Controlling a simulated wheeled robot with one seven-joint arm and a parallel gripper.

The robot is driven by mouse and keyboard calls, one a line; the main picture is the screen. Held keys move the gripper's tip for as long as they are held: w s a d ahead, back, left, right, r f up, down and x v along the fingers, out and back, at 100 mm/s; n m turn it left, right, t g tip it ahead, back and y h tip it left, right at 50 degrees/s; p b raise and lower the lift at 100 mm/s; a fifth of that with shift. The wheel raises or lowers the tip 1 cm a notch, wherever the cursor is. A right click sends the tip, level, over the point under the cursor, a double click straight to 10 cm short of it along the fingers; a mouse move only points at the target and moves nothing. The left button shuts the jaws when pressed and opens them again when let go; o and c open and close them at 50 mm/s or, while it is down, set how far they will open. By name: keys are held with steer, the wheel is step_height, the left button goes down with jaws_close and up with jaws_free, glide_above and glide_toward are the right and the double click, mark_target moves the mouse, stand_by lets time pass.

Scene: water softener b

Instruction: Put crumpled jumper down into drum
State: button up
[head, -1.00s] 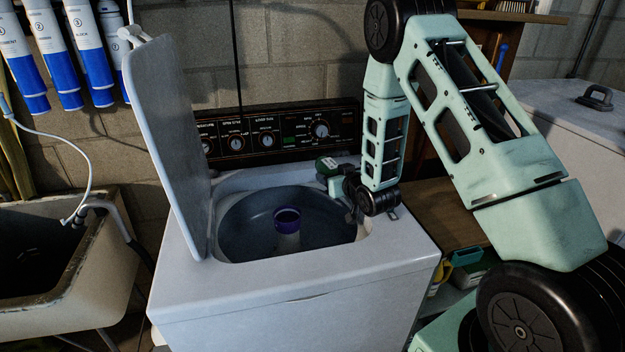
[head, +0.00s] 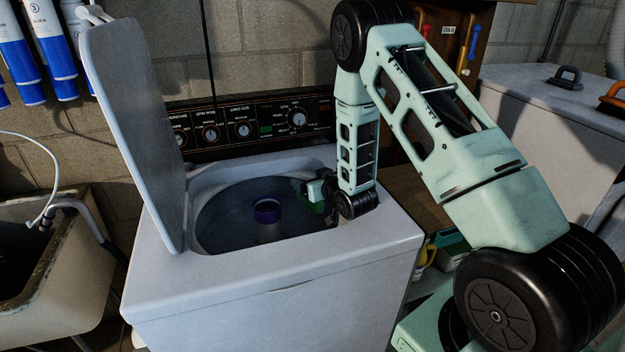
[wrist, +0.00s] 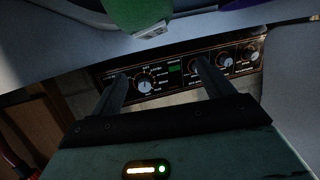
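The washer's drum (head: 225,215) is open at the top, with a purple-capped post (head: 267,212) in its middle. My gripper (head: 316,194) is at the drum's right side, partly below the rim and partly hidden by my wrist. In the wrist view my gripper (wrist: 162,72) has its two fingers spread, with nothing between them. A green rounded shape (wrist: 135,12) shows at the top edge of the wrist view, beyond the fingertips. I cannot tell if it is the jumper. No crumpled jumper can be made out for sure.
The raised lid (head: 135,135) stands at the drum's left. The control panel (head: 250,122) runs behind the opening, and also shows in the wrist view (wrist: 180,70). A sink (head: 75,250) is at left, a white chest (head: 545,115) at right.

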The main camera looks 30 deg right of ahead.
step_height(320, 180, up, 10)
steer(key=b, duration=0.1)
steer(key=shift+b, duration=0.4)
stand_by(0.4)
steer(key=s+a+n+g+y, duration=0.2)
steer(key=s+a+g, duration=0.3)
steer(key=a, duration=0.6)
steer(key=s+a+n+g+y, duration=0.2)
steer(key=s+a, duration=0.4)
steer(key=a, duration=0.5)
steer(key=s+a+r+n+g+h, duration=0.1)
steer(key=s+a+n+g, duration=0.1)
steer(key=s, duration=1.1)
steer(key=s+a+r+n+g+h, duration=0.1)
steer(key=s+a+g, duration=0.3)
steer(key=s, duration=0.9)
steer(key=shift+s+a+r+n+g, duration=0.4)
steer(key=shift+r+n+g, duration=0.2)
steer(key=shift+n+g, duration=0.25)
